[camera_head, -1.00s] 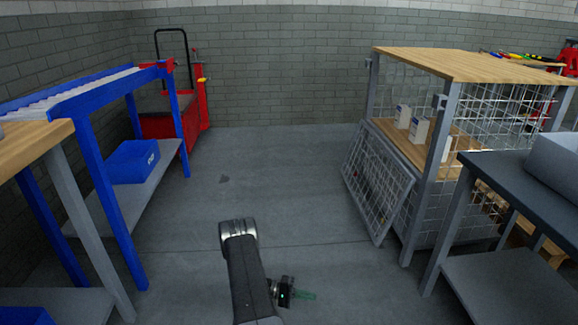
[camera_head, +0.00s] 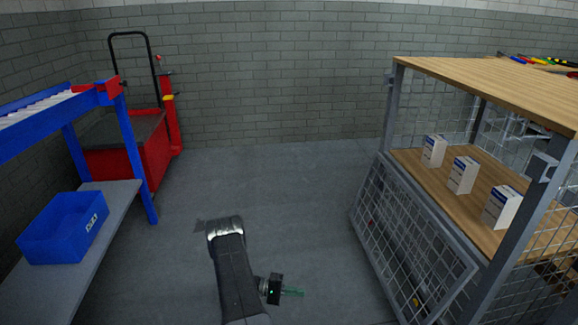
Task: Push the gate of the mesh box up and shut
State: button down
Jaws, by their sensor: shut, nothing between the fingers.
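The mesh box (camera_head: 398,110) stands on the right, with a grey frame, wire mesh sides and a wooden top. Its gate (camera_head: 408,240) is a grey-framed mesh panel. It hangs down on the box's left side, its lower edge tilted outward over the floor, so the upper opening is uncovered.
Several white cartons (camera_head: 463,175) stand on the box's wooden shelf (camera_head: 415,160). A blue rack (camera_head: 125,150) with a blue bin (camera_head: 62,228) is on the left. A red cart (camera_head: 135,150) stands at the back left. The floor (camera_head: 285,205) between is clear.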

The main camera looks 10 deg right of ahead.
aim_at(413, 313)
jog(key=i, duration=1.7)
jog(key=i+z, duration=0.1)
jog(key=i, duration=0.4)
jog(key=i+j+z, duration=0.15)
jog(key=i, duration=0.35)
jog(key=i+j+z, duration=0.1)
jog(key=i, duration=0.4)
jog(key=z, duration=1.55)
